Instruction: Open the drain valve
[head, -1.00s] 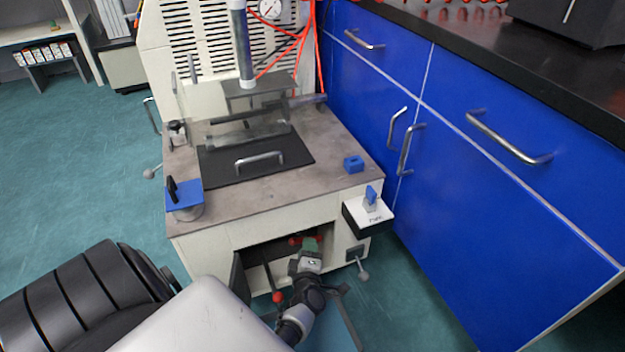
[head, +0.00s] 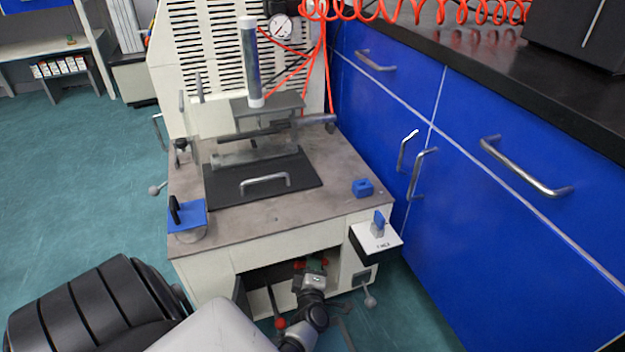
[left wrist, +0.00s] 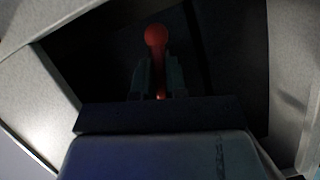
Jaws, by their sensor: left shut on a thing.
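The drain valve's red handle, with a round knob (left wrist: 155,35), stands in the dark recess in the left wrist view. My left gripper (left wrist: 157,80) is shut on the handle below the knob, with one finger on each side. In the head view, my left gripper (head: 315,265) reaches into the open recess (head: 262,280) low on the machine's front. Only small red parts (head: 299,265) show beside it there. The valve body is hidden by the gripper and the shadow. My right gripper is not in view.
The machine's grey top (head: 235,225) lies above the recess. A white-topped bracket with a blue knob (head: 379,218) juts from its right front. Another red ball (head: 280,323) on a rod sits left of my gripper. Blue cabinets (head: 490,230) stand close on the right.

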